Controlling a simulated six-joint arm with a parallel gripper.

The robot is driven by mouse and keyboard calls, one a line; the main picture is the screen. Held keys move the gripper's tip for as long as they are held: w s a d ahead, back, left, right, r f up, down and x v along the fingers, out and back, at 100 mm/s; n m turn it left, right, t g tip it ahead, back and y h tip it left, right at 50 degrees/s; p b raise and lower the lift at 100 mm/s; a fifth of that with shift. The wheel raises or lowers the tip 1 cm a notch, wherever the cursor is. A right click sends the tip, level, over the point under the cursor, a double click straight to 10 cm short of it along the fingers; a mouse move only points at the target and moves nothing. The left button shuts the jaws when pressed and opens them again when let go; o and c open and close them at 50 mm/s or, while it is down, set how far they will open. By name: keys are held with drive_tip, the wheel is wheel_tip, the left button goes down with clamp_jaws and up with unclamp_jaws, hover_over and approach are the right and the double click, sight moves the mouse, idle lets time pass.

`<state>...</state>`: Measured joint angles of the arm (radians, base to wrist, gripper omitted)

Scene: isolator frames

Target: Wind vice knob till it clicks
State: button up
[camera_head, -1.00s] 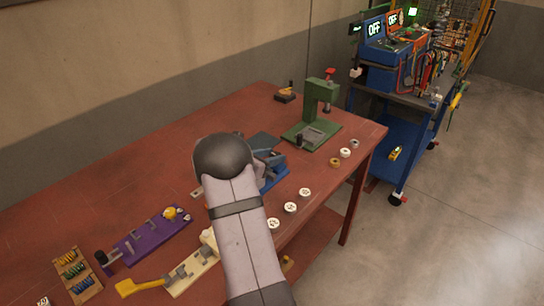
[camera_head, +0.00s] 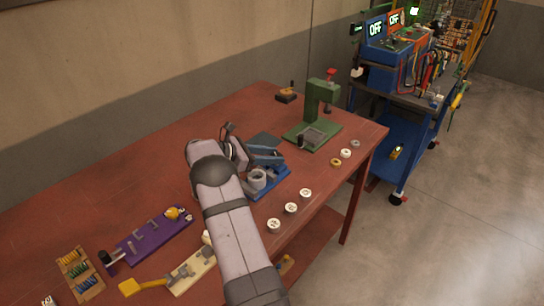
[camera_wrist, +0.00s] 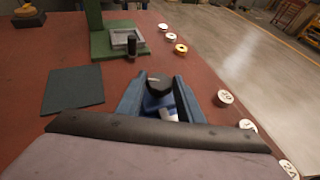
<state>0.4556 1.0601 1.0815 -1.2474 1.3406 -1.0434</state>
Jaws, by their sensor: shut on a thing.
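The blue vice (camera_head: 275,183) sits on the red bench near its right front edge, with a grey round part (camera_head: 257,178) on its near side. My gripper (camera_head: 277,157) is over the vice, its blue-grey fingers reaching right. In the wrist view my gripper (camera_wrist: 158,88) has a finger on each side of a dark rounded knob (camera_wrist: 157,78) and is shut on it. Blue and white parts of the vice show beneath, between the fingers. The knob's far side and its turn angle cannot be made out.
A green press (camera_head: 318,108) stands behind the vice, and a dark square mat (camera_wrist: 74,89) lies to the left in the wrist view. White discs (camera_head: 291,208) line the bench's front edge. A purple fixture (camera_head: 150,237) and a cream fixture (camera_head: 190,271) lie left.

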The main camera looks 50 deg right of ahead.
drive_tip(key=shift+w+d+m+g+y, duration=0.1)
drive_tip(key=shift+m+g+y, duration=0.2)
drive_tip(key=shift+m+g, duration=0.45)
drive_tip(key=o, duration=1.1)
drive_tip(key=shift+c, duration=0.2)
drive_tip(key=b+v, duration=0.2)
drive_tip(key=v, duration=0.5)
drive_tip(key=shift+r, duration=0.15)
